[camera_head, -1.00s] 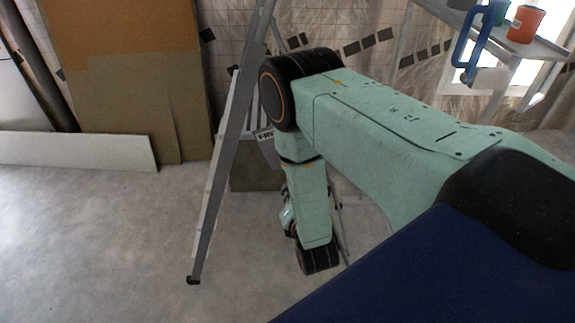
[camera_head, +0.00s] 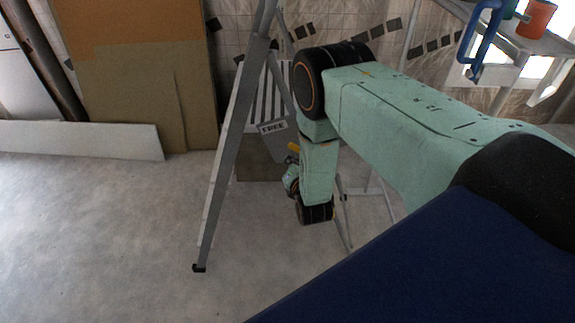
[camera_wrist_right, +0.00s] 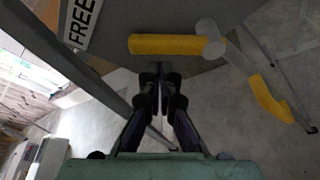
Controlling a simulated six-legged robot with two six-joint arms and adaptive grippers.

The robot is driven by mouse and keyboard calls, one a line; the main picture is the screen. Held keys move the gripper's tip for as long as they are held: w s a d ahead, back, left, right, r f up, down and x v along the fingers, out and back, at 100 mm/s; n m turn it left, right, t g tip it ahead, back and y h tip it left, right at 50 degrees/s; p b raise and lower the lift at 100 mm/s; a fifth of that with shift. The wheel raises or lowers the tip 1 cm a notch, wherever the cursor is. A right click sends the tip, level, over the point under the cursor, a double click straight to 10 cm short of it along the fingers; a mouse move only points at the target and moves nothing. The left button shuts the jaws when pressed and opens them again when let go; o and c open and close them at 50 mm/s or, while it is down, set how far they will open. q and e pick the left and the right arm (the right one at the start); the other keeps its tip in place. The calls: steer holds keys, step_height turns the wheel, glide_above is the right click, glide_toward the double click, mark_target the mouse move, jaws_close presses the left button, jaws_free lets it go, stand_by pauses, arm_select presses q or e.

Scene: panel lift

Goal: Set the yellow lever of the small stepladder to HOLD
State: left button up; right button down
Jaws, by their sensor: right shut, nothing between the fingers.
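The grey stepladder (camera_head: 233,150) stands in the middle of the head view, partly behind my right arm. A plate on it carries a FREE label (camera_head: 272,127), which also shows at the upper left of the right wrist view (camera_wrist_right: 82,20). The yellow lever (camera_wrist_right: 168,45) lies across the wrist view beside a grey round hub (camera_wrist_right: 211,47); a small piece of it shows in the head view (camera_head: 294,147). My right gripper (camera_wrist_right: 158,72) is shut and empty, its tips just below the lever in that picture. I cannot tell whether they touch. No HOLD label is visible.
A second yellow part (camera_wrist_right: 268,100) sits beyond the hub. Brown boards (camera_head: 130,75) and a low white panel (camera_head: 80,140) stand at the back left. A shelf (camera_head: 545,43) with an orange cup (camera_head: 537,18) is at upper right. The left floor is clear.

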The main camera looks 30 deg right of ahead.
arm_select(q)
steer(key=shift+w+a+r, duration=0.1)
steer(key=shift+a+r, duration=0.15)
steer(key=shift+a, duration=0.05)
arm_select(e)
steer(key=shift+s+r, duration=0.15)
steer(key=shift+r, duration=0.45)
arm_select(q)
steer(key=shift+d, duration=0.1)
arm_select(e)
steer(key=shift+d+f, duration=0.1)
arm_select(q)
steer(key=shift+d, duration=0.15)
arm_select(e)
steer(key=shift+d, duration=0.15)
